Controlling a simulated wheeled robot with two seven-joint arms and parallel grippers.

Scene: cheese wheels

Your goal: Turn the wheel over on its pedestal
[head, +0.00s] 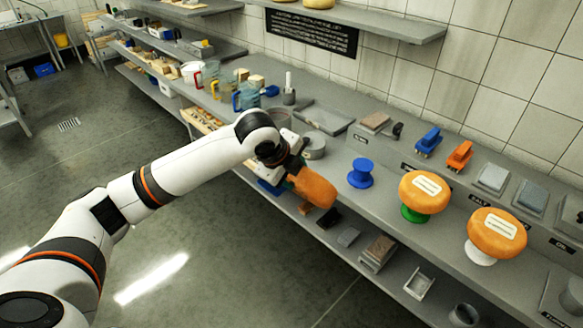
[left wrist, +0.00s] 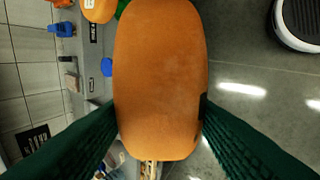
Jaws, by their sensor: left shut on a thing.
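An orange cheese wheel (head: 314,188) is held in my left gripper (head: 295,170), off the shelf and in front of the counter's front edge, tilted in the head view. In the left wrist view the same wheel (left wrist: 160,75) fills the middle, its rim toward the camera, with a dark green finger on each side. The blue pedestal (head: 361,174) on the counter stands empty, right of the gripper. A labelled orange wheel (head: 424,194) sits on the green pedestal (head: 413,214), and another (head: 497,235) sits on the white pedestal (head: 481,254). My right gripper is out of view.
The grey counter (head: 330,168) runs along the tiled wall. A blue brush (head: 428,141) and an orange brush (head: 460,155) lie behind the pedestals. A grey round pot (head: 313,147) stands close behind my gripper. A lower shelf holds trays and blocks. The floor in front is clear.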

